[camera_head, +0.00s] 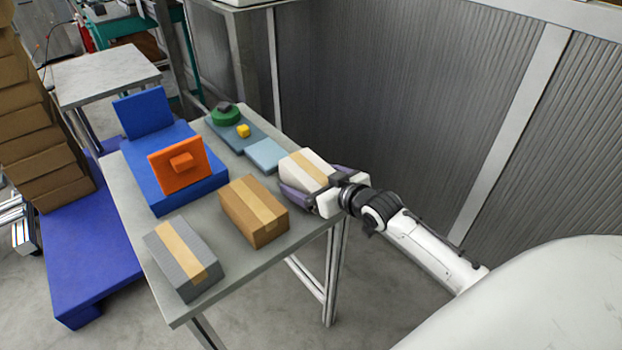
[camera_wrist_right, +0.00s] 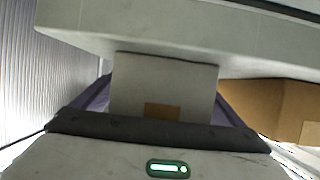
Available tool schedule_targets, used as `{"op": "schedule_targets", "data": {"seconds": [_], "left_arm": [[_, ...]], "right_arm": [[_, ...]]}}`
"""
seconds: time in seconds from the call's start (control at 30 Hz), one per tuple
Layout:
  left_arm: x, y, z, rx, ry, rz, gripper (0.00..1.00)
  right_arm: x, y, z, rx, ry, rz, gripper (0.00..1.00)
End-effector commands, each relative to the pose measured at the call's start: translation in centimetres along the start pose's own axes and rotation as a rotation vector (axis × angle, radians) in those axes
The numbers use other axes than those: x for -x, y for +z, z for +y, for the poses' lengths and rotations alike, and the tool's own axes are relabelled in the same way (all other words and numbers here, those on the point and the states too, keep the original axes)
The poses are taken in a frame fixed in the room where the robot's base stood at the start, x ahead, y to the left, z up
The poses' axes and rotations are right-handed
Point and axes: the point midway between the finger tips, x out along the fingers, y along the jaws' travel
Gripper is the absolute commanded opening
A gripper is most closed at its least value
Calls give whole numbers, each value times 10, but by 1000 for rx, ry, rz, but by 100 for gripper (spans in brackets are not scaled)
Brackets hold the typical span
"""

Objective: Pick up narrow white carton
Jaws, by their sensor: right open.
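The narrow white carton (camera_head: 304,168) lies on the grey table near its right edge, with a tan tape strip along its top. In the right wrist view, the carton's pale end face (camera_wrist_right: 165,85) with a bit of tan tape stands straight in front of the palm. My right gripper (camera_head: 314,188) is open, with its purple-grey fingers on either side of the carton's near end. Whether the fingers touch it cannot be told. My left gripper is not in view.
On the table (camera_head: 228,268), a brown carton (camera_head: 254,211) is left of my gripper and a grey carton (camera_head: 183,258) is farther left. A pale blue flat box (camera_head: 266,155), an orange piece (camera_head: 178,168) and a blue stand (camera_head: 145,115) are behind. A corrugated wall (camera_head: 400,90) is to the right.

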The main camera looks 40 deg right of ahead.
Motion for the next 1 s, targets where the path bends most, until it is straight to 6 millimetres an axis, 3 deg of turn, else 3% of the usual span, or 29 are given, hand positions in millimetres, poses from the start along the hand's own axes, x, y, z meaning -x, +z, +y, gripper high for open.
{"op": "schedule_targets", "data": {"seconds": [0.07, 0.4, 0.67, 1.0], "left_arm": [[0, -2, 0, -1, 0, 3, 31], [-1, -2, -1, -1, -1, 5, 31], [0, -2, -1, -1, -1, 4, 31], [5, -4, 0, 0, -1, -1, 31]], "right_arm": [[0, 0, 0, 0, 0, 0, 92], [1, -2, 0, 1, 0, 5, 37], [2, -7, 0, 1, 0, 7, 37], [25, -64, 0, 4, 0, 10, 37]]}}
